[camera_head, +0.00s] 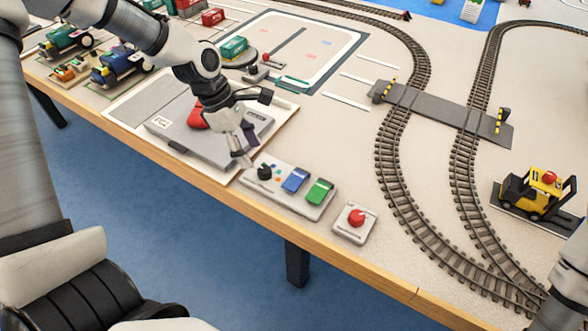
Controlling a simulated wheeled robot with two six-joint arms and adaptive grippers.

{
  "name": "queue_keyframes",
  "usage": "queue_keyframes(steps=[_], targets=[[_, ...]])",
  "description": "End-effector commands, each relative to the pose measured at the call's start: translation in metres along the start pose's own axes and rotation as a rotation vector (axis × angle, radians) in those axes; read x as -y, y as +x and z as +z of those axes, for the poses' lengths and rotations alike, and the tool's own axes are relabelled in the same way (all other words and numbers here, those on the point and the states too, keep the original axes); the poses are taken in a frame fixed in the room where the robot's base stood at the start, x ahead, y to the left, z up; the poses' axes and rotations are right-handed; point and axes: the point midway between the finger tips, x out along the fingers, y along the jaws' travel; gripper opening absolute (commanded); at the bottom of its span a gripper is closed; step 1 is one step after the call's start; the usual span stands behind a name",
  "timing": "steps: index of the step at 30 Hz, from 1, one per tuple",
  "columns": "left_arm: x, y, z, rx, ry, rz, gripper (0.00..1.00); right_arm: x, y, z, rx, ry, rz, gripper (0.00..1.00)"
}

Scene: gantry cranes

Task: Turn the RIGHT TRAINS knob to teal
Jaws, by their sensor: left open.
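A light grey control panel (318,207) lies near the table's front edge. A black knob (264,172) sits at its left end, with small coloured marks beside it. Its lettering and the way the knob points are too small to read. A blue rocker switch (295,180) and a green one (320,191) sit to the knob's right. My left gripper (243,158) is open, fingers pointing down, just up and left of the knob. I cannot tell whether a fingertip touches the panel. My right gripper is out of view.
A red button box (355,222) stands right of the panel. A grey case (172,126) with a red part lies behind and left of my gripper. Curved tracks (392,160), a grey crossing (440,110) and a yellow forklift (536,192) are farther right.

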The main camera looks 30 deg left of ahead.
Motion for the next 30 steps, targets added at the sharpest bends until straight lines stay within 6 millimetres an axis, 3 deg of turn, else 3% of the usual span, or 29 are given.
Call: queue_keyframes(steps=[1,5,15,26,30], targets=[[-0.004,-0.004,0.003,0.022,0.008,0.03,0.58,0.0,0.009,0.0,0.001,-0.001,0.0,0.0],[-0.008,-0.008,0.008,0.029,0.018,0.052,0.58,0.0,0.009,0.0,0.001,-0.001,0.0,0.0],[-0.01,0.054,0.009,0.026,0.018,0.049,0.58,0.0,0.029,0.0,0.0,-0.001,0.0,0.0],[-0.011,0.064,0.011,0.027,0.019,0.051,0.58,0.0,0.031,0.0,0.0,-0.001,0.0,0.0],[-0.011,0.064,0.011,0.027,0.018,0.051,0.09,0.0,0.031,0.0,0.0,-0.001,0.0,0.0]])
